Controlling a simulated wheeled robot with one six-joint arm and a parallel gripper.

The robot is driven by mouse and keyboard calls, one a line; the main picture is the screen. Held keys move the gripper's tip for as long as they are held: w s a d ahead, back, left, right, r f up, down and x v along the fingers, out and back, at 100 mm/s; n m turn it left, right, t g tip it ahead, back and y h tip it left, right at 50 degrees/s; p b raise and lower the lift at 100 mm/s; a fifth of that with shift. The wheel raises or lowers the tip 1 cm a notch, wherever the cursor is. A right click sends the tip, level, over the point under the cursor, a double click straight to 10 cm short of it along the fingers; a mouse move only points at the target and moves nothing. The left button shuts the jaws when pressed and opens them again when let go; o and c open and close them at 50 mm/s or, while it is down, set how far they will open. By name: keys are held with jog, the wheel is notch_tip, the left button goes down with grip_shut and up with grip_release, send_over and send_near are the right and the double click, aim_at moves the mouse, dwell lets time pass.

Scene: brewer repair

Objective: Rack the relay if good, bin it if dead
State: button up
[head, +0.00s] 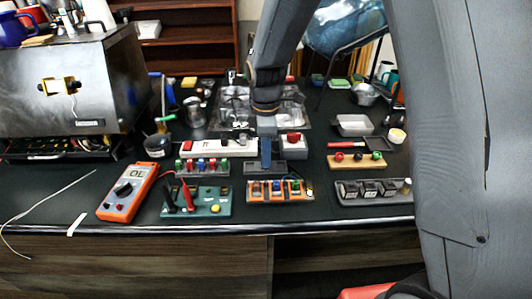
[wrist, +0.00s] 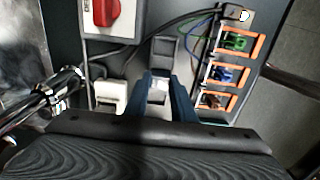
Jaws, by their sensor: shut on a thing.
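My gripper (head: 266,162) points down over a small dark tray (head: 292,168) behind the orange-slotted rack (head: 280,199). In the wrist view the blue fingers (wrist: 165,82) are closed around a small pale and grey block (wrist: 158,93), mostly hidden between them; I cannot tell for certain that it is the relay. The dark tray (wrist: 166,52) also shows just beyond the fingertips. Several black blocks with pale labels sit in a grey rack (head: 347,201) at the right. The orange multimeter (head: 128,192) reads what looks like "OL".
A green test board (head: 203,209) with black and red probes stands left of the orange-slotted rack. A wooden block with coloured knobs (head: 355,161) and a metal tray (head: 354,125) are at right.

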dwell(0.8)
jog(key=o, duration=1.1)
jog(key=shift+r+b, duration=1)
jog(key=shift+r, duration=2.85)
